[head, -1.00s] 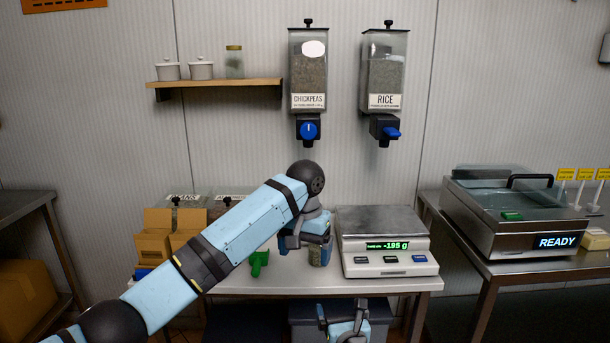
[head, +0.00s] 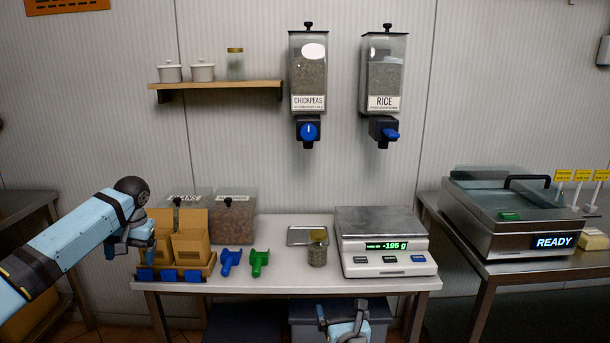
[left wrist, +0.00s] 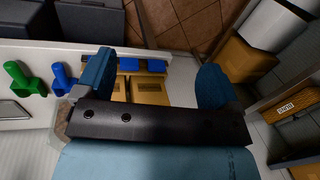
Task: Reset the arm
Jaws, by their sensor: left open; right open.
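My left gripper (head: 140,256) is open and empty at the left end of the table, in front of the cardboard boxes in the head view. In the left wrist view its two blue fingers (left wrist: 156,78) stand wide apart, with the boxes (left wrist: 150,90) seen between and beyond them. My right gripper (head: 342,314) is open and empty at the bottom of the head view, below the table's front edge. A small glass jar (head: 318,254) stands upright on the table (head: 290,279), left of the scale (head: 388,262), with no gripper touching it.
A blue scoop (head: 229,261) and a green scoop (head: 259,262) lie beside the boxes (head: 190,247). A metal tray (head: 302,236) lies behind the jar. Clear bins stand at the back left. The scale reads -195 g. A sealing machine (head: 510,225) stands at right.

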